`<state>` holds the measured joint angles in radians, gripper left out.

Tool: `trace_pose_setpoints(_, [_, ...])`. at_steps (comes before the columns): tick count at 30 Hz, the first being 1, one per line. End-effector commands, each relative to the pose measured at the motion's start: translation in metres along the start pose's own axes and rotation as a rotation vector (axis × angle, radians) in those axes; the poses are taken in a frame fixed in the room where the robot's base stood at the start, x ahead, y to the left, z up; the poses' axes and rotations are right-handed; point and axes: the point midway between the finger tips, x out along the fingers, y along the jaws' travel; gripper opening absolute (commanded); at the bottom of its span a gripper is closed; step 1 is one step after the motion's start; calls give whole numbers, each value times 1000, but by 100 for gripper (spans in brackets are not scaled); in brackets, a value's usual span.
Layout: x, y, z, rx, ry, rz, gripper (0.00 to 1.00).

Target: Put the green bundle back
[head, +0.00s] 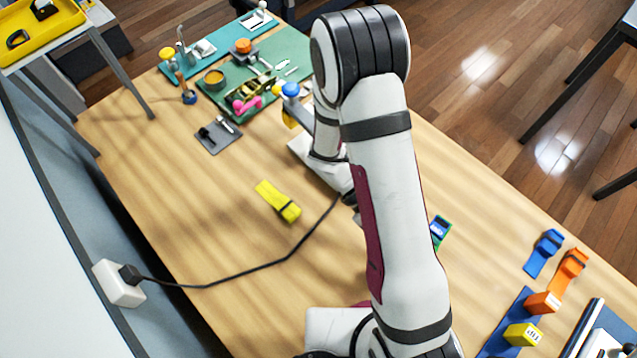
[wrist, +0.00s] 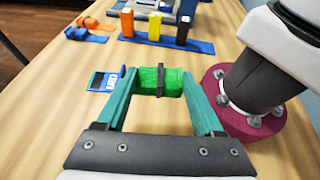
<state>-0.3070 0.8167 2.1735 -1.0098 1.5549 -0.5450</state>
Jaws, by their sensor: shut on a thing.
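The green bundle (wrist: 148,80), a rolled strap with a dark band around it, lies crosswise between the fingertips in the wrist view. My gripper (wrist: 163,80) is shut on it, one teal finger at each end. A small blue tag with a dark panel (wrist: 107,82) shows beside the left finger. In the head view, a small green and blue item (head: 440,231) shows just right of my arm; the arm hides the gripper there. I cannot tell how high the bundle is above the table.
A yellow strap (head: 278,201) lies mid-table near a black cable (head: 245,274). A blue strap (head: 544,253) and an orange strap (head: 569,271) lie at right. A blue strip (head: 500,337) has orange (head: 542,302) and yellow (head: 522,334) blocks; a black block (wrist: 183,29) also shows. Tools crowd the far green mat (head: 290,45).

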Motion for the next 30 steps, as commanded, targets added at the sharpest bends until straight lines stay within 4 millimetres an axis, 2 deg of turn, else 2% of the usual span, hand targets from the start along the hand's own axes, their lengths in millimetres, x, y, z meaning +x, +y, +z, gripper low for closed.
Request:
trace_pose_setpoints(5, [-21, 28, 3, -155, -1, 373, 13])
trace_pose_setpoints(9, [-49, 45, -2, -276, -1, 664, 13])
trace_pose_setpoints(13, [-81, 52, -11, -385, -1, 924, 13])
trace_pose_setpoints(18, [-118, 49, -24, -496, -1, 1192, 13])
trace_pose_setpoints(24, [-140, 41, -35, -558, 0, 1348, 13])
trace_pose_setpoints(30, [-156, 27, -57, -564, -1, 1363, 13])
